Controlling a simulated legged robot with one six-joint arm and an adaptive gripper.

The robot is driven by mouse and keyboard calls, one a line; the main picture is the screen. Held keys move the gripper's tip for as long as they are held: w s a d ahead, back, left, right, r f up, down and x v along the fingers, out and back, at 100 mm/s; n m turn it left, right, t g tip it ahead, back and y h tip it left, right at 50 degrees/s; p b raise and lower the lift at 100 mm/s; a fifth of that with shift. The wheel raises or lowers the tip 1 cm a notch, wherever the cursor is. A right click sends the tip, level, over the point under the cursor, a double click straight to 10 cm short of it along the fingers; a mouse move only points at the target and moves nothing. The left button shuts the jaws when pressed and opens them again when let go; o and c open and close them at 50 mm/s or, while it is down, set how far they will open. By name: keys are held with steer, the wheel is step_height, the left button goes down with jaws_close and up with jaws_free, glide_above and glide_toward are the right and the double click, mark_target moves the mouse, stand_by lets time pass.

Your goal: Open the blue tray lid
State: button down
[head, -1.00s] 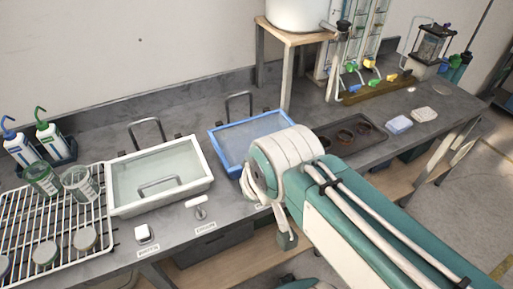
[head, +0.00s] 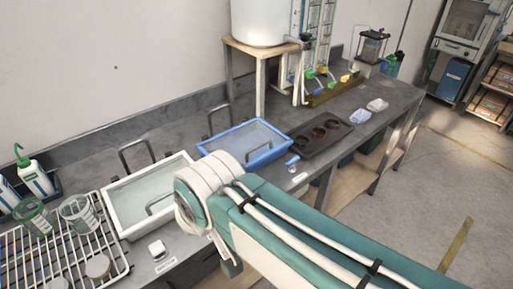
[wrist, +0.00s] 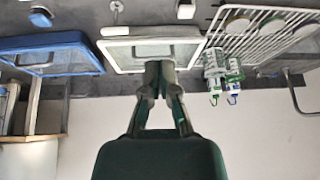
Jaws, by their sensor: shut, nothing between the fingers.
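The blue tray (head: 284,137) sits on the grey bench in the head view, with a flat translucent cover lying level across it. A small blue-handled lever (head: 292,160) stands in front of its near right corner. In the wrist view, which is upside down, the blue tray (wrist: 50,41) is at the left with the blue lever (wrist: 40,19) above it. My gripper (wrist: 158,68) is shut and empty, in front of the white tray (wrist: 108,57) in that picture and apart from the blue tray. My arm hides the gripper in the head view.
The white tray (head: 110,205) stands left of the blue one. Dark loop handles (head: 136,156) rise behind both trays. A wire rack (head: 60,255) with cups is at the left. A dark tray with round holes (head: 322,139) and a wooden stand (head: 262,60) are nearby.

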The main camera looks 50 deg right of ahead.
steer(key=w+d+f+m+t+y, duration=0.3)
steer(key=w+d+m, duration=0.6)
steer(key=m, duration=0.9)
steer(key=s+d+f+m+t+h, duration=0.2)
steer(key=d+m, duration=0.8)
steer(key=d, duration=0.2)
steer(key=s+d+f+m+t+h, duration=0.1)
steer(key=d+m+t+h, duration=0.15)
steer(key=d+m, duration=0.85)
steer(key=n, duration=0.2)
glide_above(264, 157)
steer(key=shift+g, duration=0.35)
step_height(264, 157, down, 5)
steer(key=shift+f, duration=0.1)
steer(key=shift+w+r+g, duration=0.2)
steer(key=shift+r+g, duration=0.1)
steer(key=shift+r, duration=0.25)
steer(key=shift+w+r+g, duration=0.15)
steer(key=shift+r+g, duration=0.15)
steer(key=shift+r, duration=0.2)
